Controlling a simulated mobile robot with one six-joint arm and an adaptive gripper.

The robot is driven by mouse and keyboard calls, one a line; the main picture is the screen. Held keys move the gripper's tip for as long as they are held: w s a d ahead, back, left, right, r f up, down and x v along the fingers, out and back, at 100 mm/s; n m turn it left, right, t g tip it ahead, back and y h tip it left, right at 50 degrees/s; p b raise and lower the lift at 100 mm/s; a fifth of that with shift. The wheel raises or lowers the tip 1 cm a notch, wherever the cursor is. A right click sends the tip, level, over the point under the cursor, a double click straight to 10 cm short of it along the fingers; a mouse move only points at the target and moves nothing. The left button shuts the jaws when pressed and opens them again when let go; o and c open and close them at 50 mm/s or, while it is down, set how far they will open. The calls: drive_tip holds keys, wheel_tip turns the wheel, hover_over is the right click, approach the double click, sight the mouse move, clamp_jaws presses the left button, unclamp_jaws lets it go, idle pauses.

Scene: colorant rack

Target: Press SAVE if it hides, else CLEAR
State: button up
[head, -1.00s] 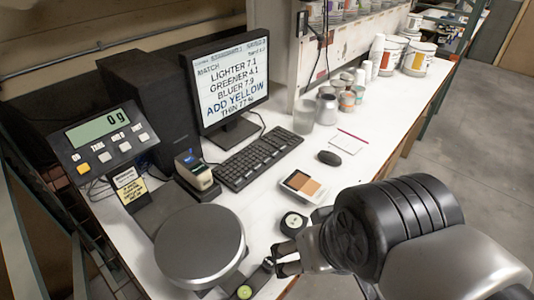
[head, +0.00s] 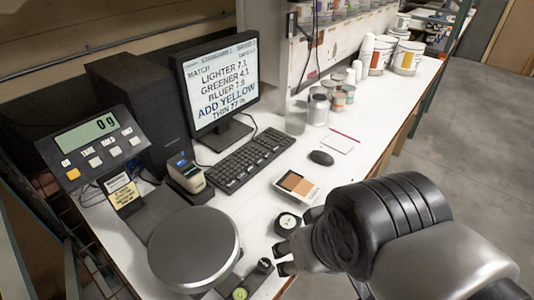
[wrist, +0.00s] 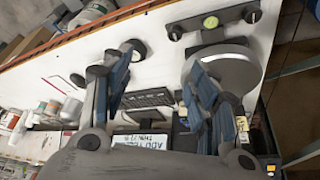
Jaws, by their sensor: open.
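No button marked SAVE or CLEAR can be read. The scale panel (head: 95,145) reads 0 g and has one yellow and several pale buttons. A small device with a blue screen (head: 186,172) stands by the keyboard (head: 250,160). A card with brown and orange patches (head: 297,185) lies right of it. My gripper (head: 283,258) is open and empty above the bench front edge; in the wrist view its fingers (wrist: 162,65) are spread.
The round scale plate (head: 194,248) is left of my gripper. A black round piece (head: 287,223) and a black bar with a green dial (head: 240,293) lie close by. A mouse (head: 320,158), cans (head: 319,108) and tubs (head: 407,58) stand further back.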

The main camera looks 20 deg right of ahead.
clamp_jaws()
idle(0.5)
idle(1.2)
